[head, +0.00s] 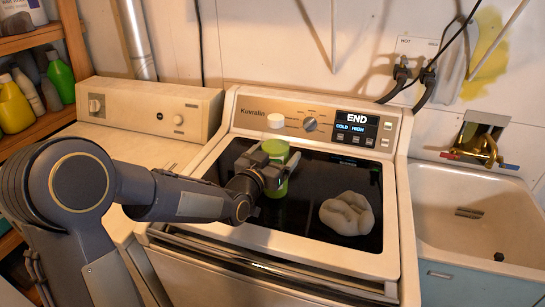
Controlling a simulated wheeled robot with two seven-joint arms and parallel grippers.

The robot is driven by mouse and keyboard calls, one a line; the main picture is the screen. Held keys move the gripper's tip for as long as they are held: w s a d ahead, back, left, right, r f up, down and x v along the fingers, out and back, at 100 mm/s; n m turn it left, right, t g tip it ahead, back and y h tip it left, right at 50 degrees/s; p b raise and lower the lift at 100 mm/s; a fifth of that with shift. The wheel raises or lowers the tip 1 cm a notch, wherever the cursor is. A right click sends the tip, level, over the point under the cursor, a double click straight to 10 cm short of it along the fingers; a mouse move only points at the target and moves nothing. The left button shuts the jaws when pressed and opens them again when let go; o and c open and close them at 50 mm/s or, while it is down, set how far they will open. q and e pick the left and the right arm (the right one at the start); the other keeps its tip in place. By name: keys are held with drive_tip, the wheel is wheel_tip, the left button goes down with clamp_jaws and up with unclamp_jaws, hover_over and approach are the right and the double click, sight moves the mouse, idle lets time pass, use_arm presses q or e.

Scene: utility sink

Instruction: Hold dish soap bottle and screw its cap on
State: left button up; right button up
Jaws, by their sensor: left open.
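A green dish soap bottle (275,150) stands upright on the dark glass lid of the washing machine, left of the lid's middle. My left gripper (275,175) is open at the bottle and covers part of its middle. I cannot tell whether its fingers touch the bottle. A small white round piece (275,121) shows just above the bottle, in front of the control panel. It looks like the cap, but I cannot tell whether it sits on the panel or apart from it. My right gripper is not in view.
A crumpled white cloth-like lump (347,214) lies on the lid right of the bottle. The control panel (345,128) rises behind. A sink (480,205) with a brass faucet (483,148) is at right. A wooden shelf (38,128) with bottles stands at far left.

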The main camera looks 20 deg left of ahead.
use_arm(q)
drive_tip(key=shift+r, duration=0.3)
drive_tip(key=b+v, duration=0.2)
drive_tip(key=v, duration=1)
drive_tip(key=shift+f, duration=0.2)
drive_tip(key=shift+a, duration=0.1)
drive_tip(key=s+f+n+g, duration=0.1)
drive_tip(key=s+f+g, duration=0.2)
drive_tip(key=s, duration=0.5)
drive_tip(key=s+f+n+g, duration=0.1)
drive_tip(key=s+f+g, duration=0.2)
drive_tip(key=s+g, duration=0.2)
drive_tip(key=s+f+n+g, duration=0.2)
drive_tip(key=s+f+g, duration=0.1)
drive_tip(key=s, duration=0.8)
drive_tip(key=shift+a+f+g, duration=0.4)
drive_tip(key=shift+a+g, duration=0.05)
drive_tip(key=shift+g, duration=0.05)
